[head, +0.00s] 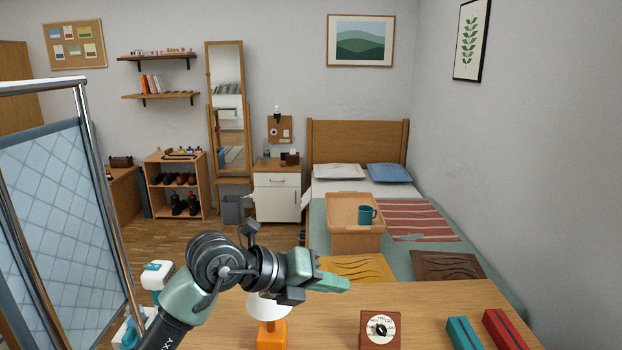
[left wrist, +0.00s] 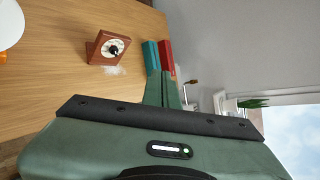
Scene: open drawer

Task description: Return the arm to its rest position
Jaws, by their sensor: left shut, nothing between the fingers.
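My left arm comes in from the lower left in the head view. Its green gripper (head: 335,284) is shut and empty, above the wooden table and pointing right. In the left wrist view the same gripper (left wrist: 167,78) shows with its fingers together over the table, near the teal and red boxes. My right arm and gripper are not in view.
On the wooden table (head: 430,305) stand an orange lamp (head: 271,334), a brown dial timer (head: 380,329), a teal box (head: 465,333) and a red box (head: 504,329). A folding screen (head: 55,190) is at the left. A bed (head: 400,262) stands beyond the table.

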